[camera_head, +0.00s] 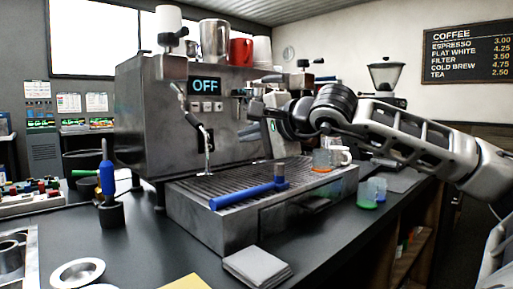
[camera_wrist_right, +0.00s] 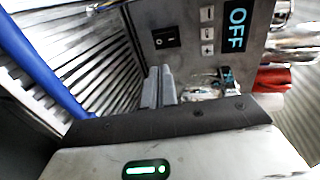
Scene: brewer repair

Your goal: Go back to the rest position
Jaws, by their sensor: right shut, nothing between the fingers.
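The steel espresso machine (camera_head: 140,115) stands on the dark counter, and its display (camera_head: 205,88) reads OFF. The display also shows in the right wrist view (camera_wrist_right: 236,38). My right arm reaches in from the right, and my right gripper (camera_head: 256,103) is in front of the machine's right part, above the drip tray (camera_head: 195,225). In the right wrist view its two grey fingers (camera_wrist_right: 158,88) are together, with nothing held. A switch panel (camera_wrist_right: 166,41) shows beyond them. I cannot tell whether the fingers touch the machine. My left gripper is not in view.
A blue-handled tool (camera_head: 240,196) lies across the drip tray. A blue-handled tool stands upright in a holder (camera_head: 111,213) at left.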

